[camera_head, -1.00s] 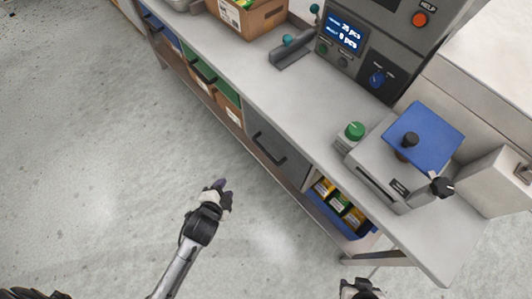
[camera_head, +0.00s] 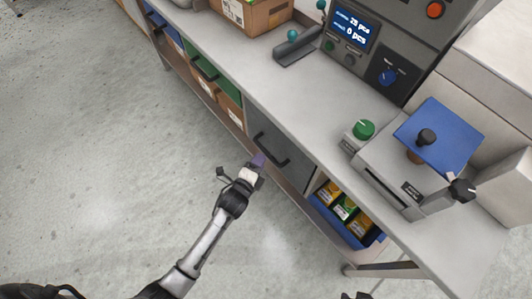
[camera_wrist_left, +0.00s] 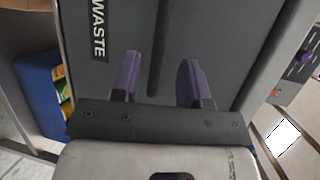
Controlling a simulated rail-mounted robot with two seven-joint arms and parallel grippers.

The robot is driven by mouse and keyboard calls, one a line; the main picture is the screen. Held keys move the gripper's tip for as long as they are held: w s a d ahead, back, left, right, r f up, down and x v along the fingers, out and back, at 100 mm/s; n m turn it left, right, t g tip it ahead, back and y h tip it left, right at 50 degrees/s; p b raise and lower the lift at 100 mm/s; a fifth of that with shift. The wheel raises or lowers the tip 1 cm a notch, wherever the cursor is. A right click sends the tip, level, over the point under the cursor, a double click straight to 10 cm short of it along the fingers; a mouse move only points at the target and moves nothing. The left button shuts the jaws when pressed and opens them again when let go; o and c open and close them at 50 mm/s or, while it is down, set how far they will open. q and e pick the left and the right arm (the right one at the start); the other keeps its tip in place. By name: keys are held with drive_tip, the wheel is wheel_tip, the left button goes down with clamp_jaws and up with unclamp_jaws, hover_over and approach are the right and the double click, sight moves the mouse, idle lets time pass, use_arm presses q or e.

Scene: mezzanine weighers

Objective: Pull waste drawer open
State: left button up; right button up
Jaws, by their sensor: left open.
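The grey waste drawer (camera_head: 292,160) sits under the bench and looks closed, with a black bar handle (camera_head: 270,150) on its front. In the left wrist view its front (camera_wrist_left: 215,30) carries a "WASTE" label (camera_wrist_left: 98,28). My left gripper (camera_head: 259,161) is at the drawer front, close to the handle. In the left wrist view its purple fingers (camera_wrist_left: 158,75) are open, with the dark handle (camera_wrist_left: 165,45) ahead in line with the gap between them. I cannot tell whether they touch anything. Only a dark sliver of what seems my right gripper (camera_head: 357,296) shows at the bottom edge.
A blue bin (camera_head: 345,225) with small boxes is right of the drawer. A green-fronted drawer (camera_head: 207,72) and cardboard boxes (camera_head: 229,108) are left of it. The bench top (camera_head: 300,105) holds the weigher console (camera_head: 385,50) and a blue-topped device (camera_head: 440,137). Floor in front is clear.

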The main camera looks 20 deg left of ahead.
sight(266, 151)
use_arm(q)
drive_tip(key=shift+w+d+f+b, duration=0.15)
drive_tip(key=shift+w+b, duration=0.1)
drive_tip(key=shift+w, duration=0.65)
drive_tip(key=shift+w+f+b, duration=0.2)
drive_tip(key=shift+w+b, duration=0.1)
drive_tip(key=shift+w, duration=0.65)
drive_tip(key=shift+w+d+f+b, duration=0.15)
drive_tip(key=shift+w+b, duration=0.1)
drive_tip(key=shift+w, duration=0.65)
clamp_jaws()
